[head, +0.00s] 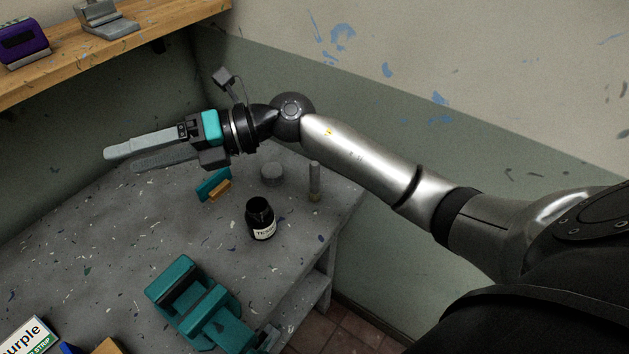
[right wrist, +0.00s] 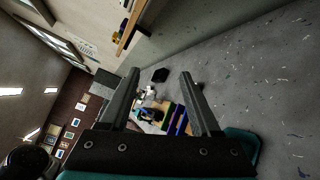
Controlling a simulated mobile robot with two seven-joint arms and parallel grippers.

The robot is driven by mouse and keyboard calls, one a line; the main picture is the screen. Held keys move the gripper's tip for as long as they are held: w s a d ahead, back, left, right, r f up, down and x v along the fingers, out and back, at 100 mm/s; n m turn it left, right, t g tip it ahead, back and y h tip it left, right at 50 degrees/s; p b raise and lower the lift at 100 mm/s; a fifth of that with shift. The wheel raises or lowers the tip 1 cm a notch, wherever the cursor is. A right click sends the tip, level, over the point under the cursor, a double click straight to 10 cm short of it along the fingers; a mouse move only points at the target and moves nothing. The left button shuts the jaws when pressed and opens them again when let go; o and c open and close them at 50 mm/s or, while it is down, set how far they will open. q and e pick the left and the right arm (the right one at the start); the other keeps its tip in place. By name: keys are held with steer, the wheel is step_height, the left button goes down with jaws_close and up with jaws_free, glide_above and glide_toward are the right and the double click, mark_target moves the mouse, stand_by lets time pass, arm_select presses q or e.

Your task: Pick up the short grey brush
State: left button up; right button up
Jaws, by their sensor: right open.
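A short, upright grey stick-like thing (head: 314,182) stands on the grey workbench (head: 125,235), near its right edge; I cannot tell for sure whether it is the short grey brush. A low round grey piece (head: 272,174) sits to its left. My right gripper (head: 120,160) is above the bench's far left part, pointing left, with its fingers apart and nothing between them. The stick-like thing is behind it, toward its wrist side. In the right wrist view, the open fingers (right wrist: 160,74) point at distant clutter, and no brush can be made out. My left gripper is not in view.
A black labelled bottle (head: 261,219) stands near the stick-like thing. A teal vise (head: 200,303) is at the front. A wooden shelf (head: 150,28) hangs upper left. The bench's left middle is clear.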

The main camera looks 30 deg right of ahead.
steer(key=d+f+n+g+h, duration=0.2)
steer(key=d+f+n+h, duration=0.1)
steer(key=d+f+h, duration=0.15)
steer(key=m+g+h, duration=0.2)
steer(key=g+h, duration=0.1)
steer(key=h, duration=0.9)
glide_above(315, 177)
steer(key=w, duration=0.1)
step_height(315, 177, down, 2)
steer(key=f, duration=0.1)
steer(key=shift+y, duration=0.25)
steer(key=f, duration=1.4)
steer(key=shift+d+f, duration=0.2)
steer(key=shift+d, duration=0.05)
jaws_close()
